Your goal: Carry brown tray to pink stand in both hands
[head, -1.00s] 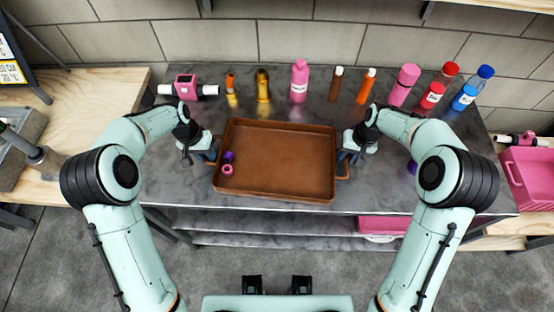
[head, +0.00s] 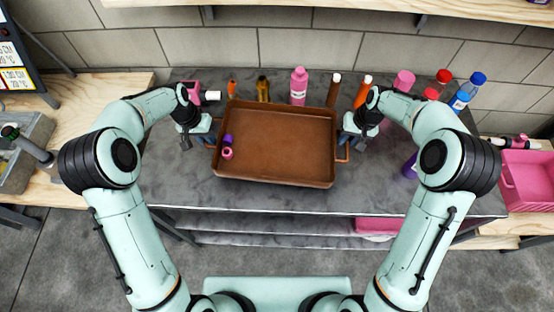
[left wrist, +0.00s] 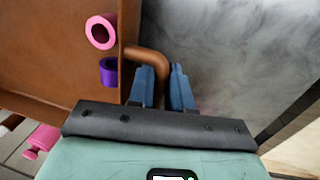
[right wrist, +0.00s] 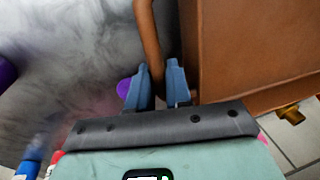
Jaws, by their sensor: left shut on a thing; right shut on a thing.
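The brown tray (head: 280,145) is held between my two arms over the grey table in the head view, roughly level. A pink ring (head: 227,153) and a purple ring (head: 228,140) lie in its left part. My left gripper (head: 207,135) is shut on the tray's left handle, and the blue fingers (left wrist: 162,88) straddle the handle (left wrist: 150,58) in the left wrist view. My right gripper (head: 347,137) is shut on the right handle (head: 343,152); its fingers (right wrist: 158,85) sit around the handle in the right wrist view. I cannot identify a pink stand.
Several bottles stand behind the tray, including a pink bottle (head: 299,87), an orange one (head: 362,92) and a blue one (head: 468,92). A pink crate (head: 528,180) is at the right. The grey tabletop (head: 260,198) is clear in front of the tray.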

